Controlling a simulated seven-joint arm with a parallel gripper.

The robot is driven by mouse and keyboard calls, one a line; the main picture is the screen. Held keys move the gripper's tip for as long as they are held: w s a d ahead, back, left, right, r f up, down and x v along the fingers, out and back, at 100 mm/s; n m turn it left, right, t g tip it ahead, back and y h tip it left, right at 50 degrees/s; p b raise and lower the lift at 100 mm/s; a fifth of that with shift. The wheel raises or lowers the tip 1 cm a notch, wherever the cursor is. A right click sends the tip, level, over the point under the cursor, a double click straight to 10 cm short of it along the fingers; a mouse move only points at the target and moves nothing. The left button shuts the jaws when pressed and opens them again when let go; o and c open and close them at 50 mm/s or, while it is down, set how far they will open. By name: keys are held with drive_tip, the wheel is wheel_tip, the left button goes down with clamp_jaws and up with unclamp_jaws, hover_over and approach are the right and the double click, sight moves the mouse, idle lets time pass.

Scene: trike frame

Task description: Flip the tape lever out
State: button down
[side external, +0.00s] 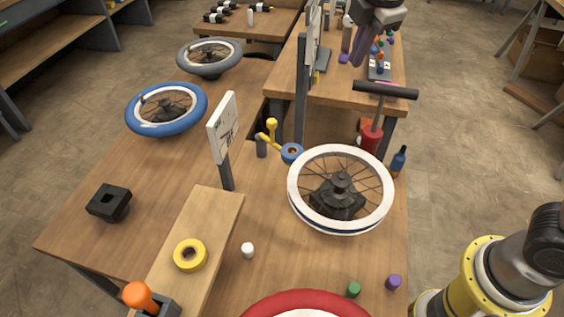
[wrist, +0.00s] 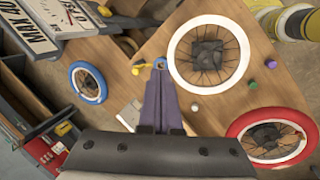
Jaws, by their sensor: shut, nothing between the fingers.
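The tape lever (side external: 267,137) is a yellow arm with an upright knob on a short dark post, beside the white-rimmed wheel. A blue tape ring (side external: 291,153) sits at its end nearest that wheel. In the wrist view the yellow lever (wrist: 138,68) and the blue ring (wrist: 160,63) show just beyond my fingertips in the picture.
The white wheel (side external: 374,212) stands close right of the lever. A sign on a post (side external: 223,128) and a tall grey upright (side external: 301,100) flank it. A red pump (side external: 371,135) stands behind. The blue wheel (side external: 135,120) and yellow tape roll (side external: 181,254) are farther left.

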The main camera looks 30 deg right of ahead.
drive_tip(key=w+a+f+n+g, duration=0.1)
drive_tip(key=w+a+f+n, duration=0.1)
drive_tip(key=a+f, duration=0.6)
drive_tip(key=w+a+f+n+g+h, duration=0.1)
drive_tip(key=w+a+f+n, duration=0.1)
drive_tip(key=a+f, duration=0.7)
wheel_tip(320, 180, down, 3)
drive_tip(key=shift+w+a+n+g, duration=0.25)
drive_tip(key=shift+w+n+g, duration=0.05)
drive_tip(key=shift+n, duration=0.4)
drive_tip(key=w+d+f, duration=0.2)
drive_tip(key=d+f, duration=0.4)
drive_tip(key=f, duration=0.3)
drive_tip(key=shift+w+f, duration=0.2)
drive_tip(key=shift+f, duration=0.15)
